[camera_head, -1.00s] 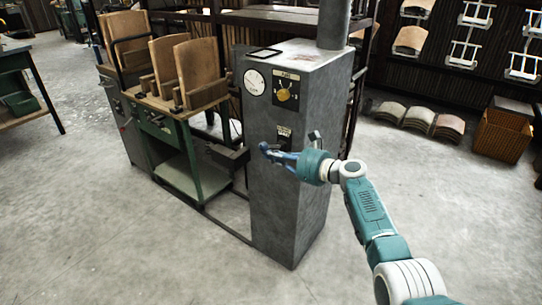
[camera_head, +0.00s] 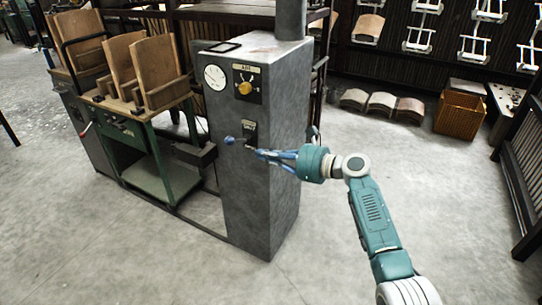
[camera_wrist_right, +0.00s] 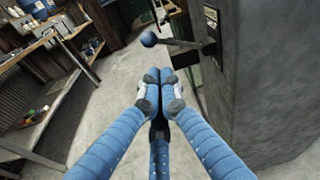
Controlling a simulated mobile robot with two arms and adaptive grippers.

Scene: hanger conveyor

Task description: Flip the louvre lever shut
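The louvre lever is a dark rod with a blue ball knob (camera_head: 229,140). It sticks out from a dark slotted plate (camera_head: 249,133) on the front of the grey metal cabinet (camera_head: 243,200). In the right wrist view the knob (camera_wrist_right: 148,39) and rod (camera_wrist_right: 178,43) are beyond and above the fingertips, with a visible gap. My right gripper (camera_head: 259,153) is in front of the cabinet, just below and right of the knob in the head view. Its blue fingers meet at the tips (camera_wrist_right: 160,84) with nothing between them. My left gripper is out of view.
A round gauge (camera_head: 215,77) and a yellow dial (camera_head: 245,88) are above the lever. A green-framed stand with wooden seat shells (camera_head: 158,75) is left of the cabinet. The floor in front is clear.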

